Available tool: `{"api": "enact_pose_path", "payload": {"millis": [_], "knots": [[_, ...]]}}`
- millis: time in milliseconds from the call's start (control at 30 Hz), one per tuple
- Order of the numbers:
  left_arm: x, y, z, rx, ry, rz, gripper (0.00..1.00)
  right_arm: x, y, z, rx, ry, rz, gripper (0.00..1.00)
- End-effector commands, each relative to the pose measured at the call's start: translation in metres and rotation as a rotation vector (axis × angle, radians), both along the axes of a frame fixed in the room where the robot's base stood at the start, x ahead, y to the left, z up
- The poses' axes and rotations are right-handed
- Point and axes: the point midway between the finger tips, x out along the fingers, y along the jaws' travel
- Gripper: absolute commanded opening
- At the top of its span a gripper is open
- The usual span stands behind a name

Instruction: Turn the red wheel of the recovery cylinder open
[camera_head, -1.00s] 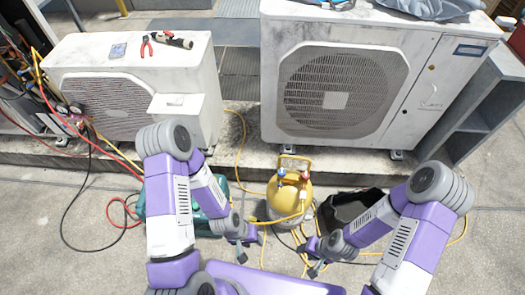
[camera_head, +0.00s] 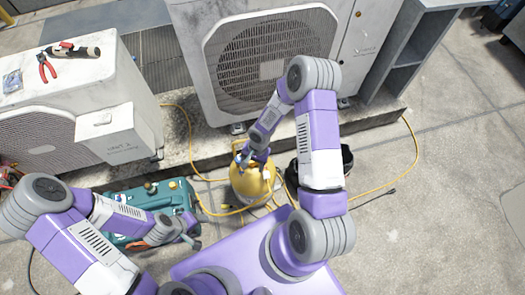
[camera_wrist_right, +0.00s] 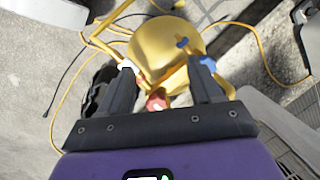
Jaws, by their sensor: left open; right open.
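The yellow recovery cylinder (camera_head: 252,186) stands on the ground in front of the large condenser. My right gripper (camera_head: 243,158) is at its top, open, and hides the valves in the head view. In the right wrist view, the open fingers of this gripper (camera_wrist_right: 163,66) point at the yellow cylinder (camera_wrist_right: 168,42). The red wheel (camera_wrist_right: 156,102) shows between the fingers, close to the palm and partly hidden. A blue part (camera_wrist_right: 207,62) is by the right finger; contact is unclear. My left gripper (camera_head: 190,234) is open and empty, near the teal machine.
The teal machine (camera_head: 153,200) stands left of the cylinder. A black container (camera_head: 346,160) is partly behind my right arm. Yellow hoses (camera_head: 385,182) lie around the cylinder. The large condenser (camera_head: 190,70) and the small condenser (camera_head: 75,95) stand behind.

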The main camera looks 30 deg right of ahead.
Motion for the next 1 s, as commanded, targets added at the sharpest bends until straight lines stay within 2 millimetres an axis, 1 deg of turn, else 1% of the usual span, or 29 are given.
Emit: {"api": "enact_pose_path", "payload": {"millis": [33, 100, 200, 300, 367, 433, 700, 800, 900, 1000], "knots": [[0.000, 0.000, 0.004, 0.000, 0.000, 0.000, 0.60, 0.011, -0.016, 0.006, -0.044, 0.003, -0.054, 0.64], [0.000, 0.000, 0.006, 0.000, 0.000, 0.000, 0.60, 0.022, -0.035, 0.010, -0.103, 0.008, -0.123, 0.64], [0.000, 0.000, 0.007, 0.000, -0.001, 0.000, 0.60, 0.034, -0.056, 0.015, -0.167, 0.009, -0.200, 0.64], [0.000, 0.000, 0.008, 0.000, -0.001, 0.000, 0.60, 0.040, -0.067, 0.017, -0.203, 0.006, -0.245, 0.64], [0.000, 0.000, 0.006, 0.000, -0.001, 0.000, 0.60, 0.041, -0.070, 0.014, -0.212, 0.005, -0.258, 0.64], [0.000, 0.000, 0.003, 0.000, -0.001, 0.000, 0.60, 0.041, -0.071, 0.007, -0.215, 0.006, -0.263, 0.64], [0.000, 0.000, -0.014, 0.000, -0.001, 0.001, 0.60, 0.041, -0.070, -0.037, -0.213, 0.007, -0.261, 0.64], [0.000, 0.000, -0.018, 0.000, -0.001, 0.000, 0.60, 0.041, -0.071, -0.049, -0.212, 0.005, -0.261, 0.64], [0.000, 0.000, -0.020, 0.000, 0.000, 0.000, 0.60, 0.041, -0.070, -0.055, -0.212, 0.006, -0.261, 0.64], [0.000, 0.000, -0.021, 0.000, 0.000, 0.000, 0.60, 0.041, -0.070, -0.058, -0.212, 0.004, -0.260, 0.64]]}}
